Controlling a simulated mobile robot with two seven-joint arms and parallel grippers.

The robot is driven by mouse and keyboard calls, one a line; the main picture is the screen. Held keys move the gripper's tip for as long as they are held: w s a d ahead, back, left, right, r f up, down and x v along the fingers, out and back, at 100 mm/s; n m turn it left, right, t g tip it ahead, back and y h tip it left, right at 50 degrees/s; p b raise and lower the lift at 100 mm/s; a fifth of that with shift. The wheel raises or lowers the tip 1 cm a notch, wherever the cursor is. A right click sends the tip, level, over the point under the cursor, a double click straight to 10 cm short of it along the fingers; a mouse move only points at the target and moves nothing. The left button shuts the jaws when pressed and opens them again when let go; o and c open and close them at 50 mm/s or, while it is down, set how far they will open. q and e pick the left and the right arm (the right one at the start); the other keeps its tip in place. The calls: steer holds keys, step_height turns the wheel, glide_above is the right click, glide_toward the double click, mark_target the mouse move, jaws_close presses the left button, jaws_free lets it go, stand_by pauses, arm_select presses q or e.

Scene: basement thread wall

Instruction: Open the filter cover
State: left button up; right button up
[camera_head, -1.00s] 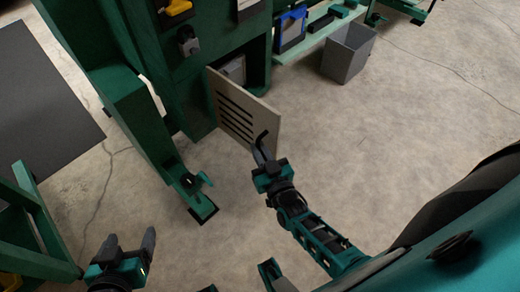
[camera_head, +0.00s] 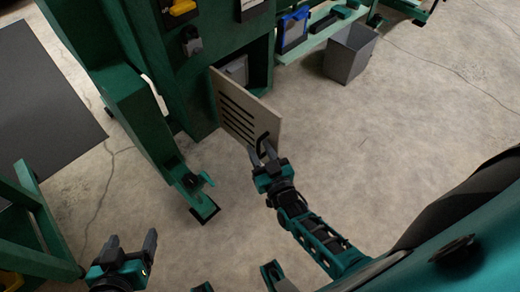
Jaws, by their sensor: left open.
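The filter cover (camera_head: 262,121), a beige panel with several dark horizontal slots, stands swung out from the low opening in the green cabinet. A dark handle (camera_head: 262,139) sits near its outer lower edge. My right gripper (camera_head: 262,156) is at that handle, its two fingers spread apart with a gap between them. Whether a finger still touches the handle or cover I cannot tell. My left gripper (camera_head: 131,242) is open and empty at the lower left, above the floor and well away from the cover.
Inside the opening is a grey box-like part (camera_head: 236,69). A green post with a foot (camera_head: 203,205) stands left of the cover. A grey bin (camera_head: 350,53) stands at the upper right. The concrete floor right of the cover is clear.

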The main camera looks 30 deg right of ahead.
arm_select(q)
steer(key=p, duration=0.1)
steer(key=a+r+p, duration=0.1)
steer(key=p, duration=0.1)
steer(key=shift+s+a+y, duration=0.15)
steer(key=shift+s+y, duration=0.15)
arm_select(e)
steer(key=s, duration=1.3)
steer(key=shift+a, duration=0.25)
arm_select(q)
steer(key=shift+r, duration=0.2)
arm_select(e)
steer(key=shift+w, duration=0.1)
arm_select(q)
steer(key=r+p, duration=0.2)
steer(key=p, duration=0.1)
steer(key=shift+s+a, duration=0.2)
steer(key=shift+a, duration=0.15)
arm_select(e)
step_height(320, 180, up, 8)
steer(key=a+n+g+y, duration=0.1)
steer(key=n+g+y, duration=0.1)
steer(key=g, duration=0.5)
steer(key=shift+f+n+y, duration=0.25)
steer(key=shift+n+y, duration=0.05)
steer(key=shift+n, duration=0.2)
arm_select(q)
steer(key=shift+d, duration=0.15)
arm_select(e)
steer(key=shift+w, duration=0.15)
